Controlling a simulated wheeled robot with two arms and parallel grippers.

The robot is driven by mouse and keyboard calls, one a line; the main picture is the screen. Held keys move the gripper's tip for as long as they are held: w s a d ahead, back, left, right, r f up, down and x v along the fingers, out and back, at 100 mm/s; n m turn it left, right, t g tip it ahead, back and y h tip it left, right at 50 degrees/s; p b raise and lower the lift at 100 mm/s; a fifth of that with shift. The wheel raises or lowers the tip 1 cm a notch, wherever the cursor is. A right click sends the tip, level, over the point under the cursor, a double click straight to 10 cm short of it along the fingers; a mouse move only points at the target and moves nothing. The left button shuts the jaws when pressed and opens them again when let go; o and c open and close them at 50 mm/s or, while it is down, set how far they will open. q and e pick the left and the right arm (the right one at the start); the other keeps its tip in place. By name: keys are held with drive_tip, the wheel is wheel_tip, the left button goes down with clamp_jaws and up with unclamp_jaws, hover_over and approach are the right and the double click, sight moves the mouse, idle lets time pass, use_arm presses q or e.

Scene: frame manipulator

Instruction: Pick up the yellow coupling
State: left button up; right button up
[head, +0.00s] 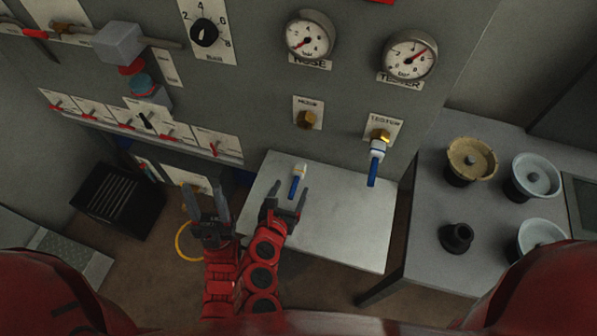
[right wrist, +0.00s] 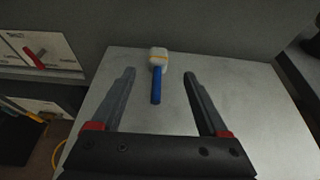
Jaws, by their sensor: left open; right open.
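A small coupling with a white head, a thin yellow band and a blue stem lies on the light grey shelf (head: 340,225) in the head view; this yellow-banded coupling (head: 297,176) also shows in the right wrist view (right wrist: 158,65). My right gripper (head: 288,193) is open, with its fingers on either side of the blue stem in the picture; it also shows in the right wrist view (right wrist: 159,78). I cannot tell its height above the shelf. The white head is beyond the fingertips. My left gripper (head: 206,192) is open and empty, left of the shelf.
A similar blue coupling (head: 375,165) hangs from the TESTER port. The HOSE port (head: 307,119) is a bare brass fitting. Gauges and red switches cover the wall panel. A side table (head: 425,195) at right holds several round parts. The shelf's right side is clear.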

sight(297, 175)
drive_tip(key=x, duration=0.3)
drive_tip(key=shift+w+d+f, duration=0.1)
drive_tip(key=shift+w+d, duration=0.1)
drive_tip(key=shift+w, duration=0.15)
drive_tip(key=p+x, duration=0.1)
drive_tip(key=x, duration=0.2)
drive_tip(key=p+x, duration=0.1)
drive_tip(key=x, duration=0.1)
drive_tip(key=shift+s+a+f+p, duration=0.1)
drive_tip(key=shift+a+f+p, duration=0.2)
drive_tip(key=shift+f, duration=0.05)
drive_tip(key=shift+d+f, duration=0.1)
drive_tip(key=shift+f, duration=0.15)
clamp_jaws()
